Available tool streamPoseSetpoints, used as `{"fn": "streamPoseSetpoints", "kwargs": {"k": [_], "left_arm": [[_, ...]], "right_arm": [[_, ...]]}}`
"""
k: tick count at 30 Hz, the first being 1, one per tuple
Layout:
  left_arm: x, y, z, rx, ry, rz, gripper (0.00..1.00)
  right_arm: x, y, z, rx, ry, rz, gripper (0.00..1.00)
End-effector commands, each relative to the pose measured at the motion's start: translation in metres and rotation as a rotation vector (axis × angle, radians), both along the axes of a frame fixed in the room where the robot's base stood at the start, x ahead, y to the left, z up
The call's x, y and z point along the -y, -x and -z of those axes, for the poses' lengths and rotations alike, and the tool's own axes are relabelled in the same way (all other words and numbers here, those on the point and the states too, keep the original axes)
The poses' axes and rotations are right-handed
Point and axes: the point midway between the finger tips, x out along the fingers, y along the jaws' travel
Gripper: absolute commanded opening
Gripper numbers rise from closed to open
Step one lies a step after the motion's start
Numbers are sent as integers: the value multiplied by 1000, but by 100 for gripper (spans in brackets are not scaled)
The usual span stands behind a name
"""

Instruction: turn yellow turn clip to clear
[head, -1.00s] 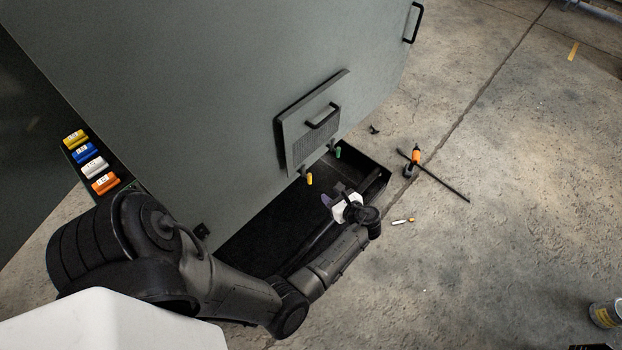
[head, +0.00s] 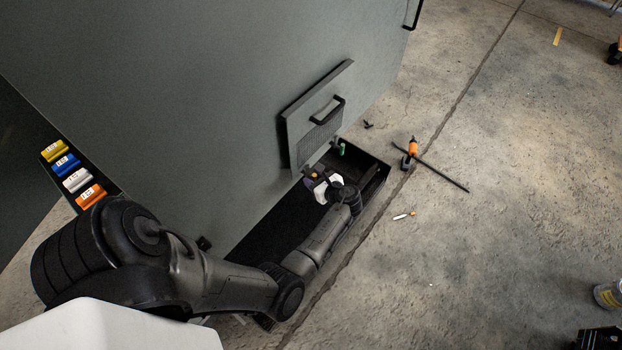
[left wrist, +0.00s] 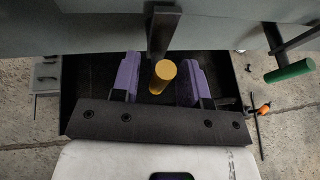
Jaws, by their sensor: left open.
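The yellow turn clip (left wrist: 162,76) hangs below the vented panel, its round yellow end between the two purple fingers of my left gripper (left wrist: 158,82) in the left wrist view. The fingers are open, with a gap on each side of the clip. In the head view my left gripper (head: 312,180) is at the panel's lower edge, and the yellow clip (head: 314,174) is mostly hidden there. The green turn clip (head: 342,149) is to its right, and it also shows in the left wrist view (left wrist: 290,71). My right gripper is out of view.
The vented panel (head: 299,113) with a black handle (head: 326,110) is on the large grey enclosure wall (head: 200,90). A black tray (head: 369,185) lies below. Coloured labelled blocks (head: 66,165) sit at left. An orange-handled tool (head: 412,148) lies on the floor.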

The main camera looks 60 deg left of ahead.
Motion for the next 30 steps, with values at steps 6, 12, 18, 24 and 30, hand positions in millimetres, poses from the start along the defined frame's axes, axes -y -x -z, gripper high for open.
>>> {"fn": "streamPoseSetpoints", "kwargs": {"k": [6,12,18,24,30], "left_arm": [[-1,0,0,1,0,0,41],[-1,0,0,1,0,0,32],[-1,0,0,2,0,1,13],[-1,-1,0,2,-1,3,0],[-1,-1,1,36,-15,5,0]], "right_arm": [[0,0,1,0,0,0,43],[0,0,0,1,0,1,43],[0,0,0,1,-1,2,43],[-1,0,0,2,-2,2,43],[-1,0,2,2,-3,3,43]]}}
